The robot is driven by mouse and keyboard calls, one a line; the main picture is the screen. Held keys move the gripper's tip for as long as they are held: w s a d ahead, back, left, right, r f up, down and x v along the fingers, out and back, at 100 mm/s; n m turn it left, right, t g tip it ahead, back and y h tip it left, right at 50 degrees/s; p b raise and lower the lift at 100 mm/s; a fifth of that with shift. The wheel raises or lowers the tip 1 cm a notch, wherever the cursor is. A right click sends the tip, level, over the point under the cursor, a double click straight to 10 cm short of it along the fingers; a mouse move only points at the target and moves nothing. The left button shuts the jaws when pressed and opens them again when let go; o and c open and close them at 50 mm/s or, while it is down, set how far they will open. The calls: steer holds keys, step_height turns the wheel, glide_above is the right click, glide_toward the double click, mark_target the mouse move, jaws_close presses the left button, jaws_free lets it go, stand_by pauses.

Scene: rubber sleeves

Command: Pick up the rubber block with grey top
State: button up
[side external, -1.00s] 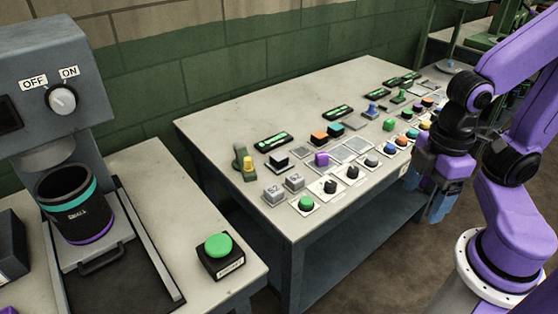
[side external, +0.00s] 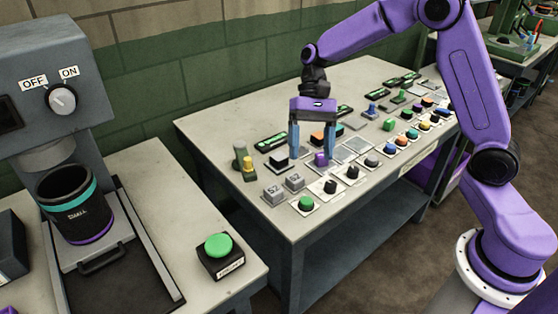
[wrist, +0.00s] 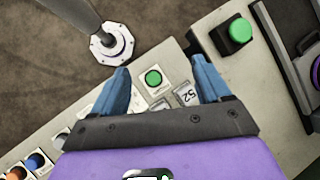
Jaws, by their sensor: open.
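My gripper (side external: 314,156) is open and points down over the table, with blue fingers apart. I see nothing held. In the wrist view, my gripper (wrist: 161,68) is also open; I cannot make out the grey-topped block there.
Black knobs and coloured buttons line the front edge. A green-buttoned box (side external: 219,257) sits on the left table.

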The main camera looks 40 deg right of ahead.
steer(key=w+d+f+m+y, duration=0.5)
steer(key=w+d+m, duration=0.25)
steer(key=w, duration=0.35)
steer(key=m+t+y, duration=0.4)
steer(key=m+t, duration=0.1)
steer(key=m, duration=0.1)
glide_toward(282, 154)
steer(key=v, duration=0.4)
steer(key=s+v, duration=0.1)
steer(key=v, duration=0.1)
steer(key=shift+d, duration=0.1)
steer(key=x, duration=1.2)
steer(key=shift+d, duration=0.1)
steer(key=shift+w+x, duration=0.2)
steer(key=shift+x, duration=1.15)
steer(key=shift+w+x, duration=0.2)
steer(key=shift+x, duration=1.1)
steer(key=shift+r, duration=0.1)
steer(key=c, duration=1.1)
